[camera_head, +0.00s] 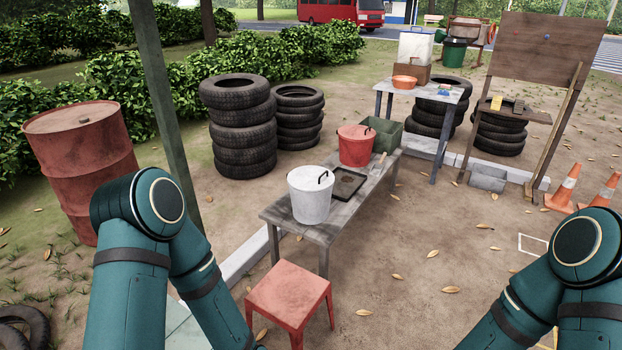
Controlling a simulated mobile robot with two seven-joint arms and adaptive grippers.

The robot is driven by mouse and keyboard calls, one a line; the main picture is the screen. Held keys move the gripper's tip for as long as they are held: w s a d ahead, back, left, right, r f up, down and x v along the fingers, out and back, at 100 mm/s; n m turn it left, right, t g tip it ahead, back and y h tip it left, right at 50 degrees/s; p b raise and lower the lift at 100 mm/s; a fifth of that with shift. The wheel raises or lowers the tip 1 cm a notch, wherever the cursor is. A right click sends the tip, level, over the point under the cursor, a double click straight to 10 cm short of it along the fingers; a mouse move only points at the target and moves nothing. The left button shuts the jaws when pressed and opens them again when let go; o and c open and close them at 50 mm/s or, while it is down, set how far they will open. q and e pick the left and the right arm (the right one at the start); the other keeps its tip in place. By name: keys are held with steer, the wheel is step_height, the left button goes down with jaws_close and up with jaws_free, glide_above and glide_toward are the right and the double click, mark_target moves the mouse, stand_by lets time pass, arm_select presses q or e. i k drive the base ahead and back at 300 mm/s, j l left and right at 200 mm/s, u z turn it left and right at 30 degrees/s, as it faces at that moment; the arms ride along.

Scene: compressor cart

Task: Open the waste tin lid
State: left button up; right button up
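Two lidded tins stand on a grey wooden bench (282,216). I cannot tell which one is the waste tin. My teal arms show at the lower left and lower right, both away from the bench. Both grippers are outside the picture.
A dark shallow tray (348,183) and a green crate (387,137) share the bench. A red stool (289,297) stands in front. A red drum (82,160), a post (160,90) and tyre stacks (242,130) stand left. Leaf-strewn ground (430,250) is open to the right.

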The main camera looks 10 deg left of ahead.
mark_target(310, 178)
steer(key=z, duration=0.4)
steer(key=i+z, duration=0.25)
steer(key=i, duration=0.65)
steer(key=i+u, duration=0.1)
steer(key=i, duration=0.6)
steer(key=i+l+u, duration=0.1)
steer(key=i, duration=0.6)
steer(key=i+l+u, duration=0.1)
steer(key=u, duration=0.35)
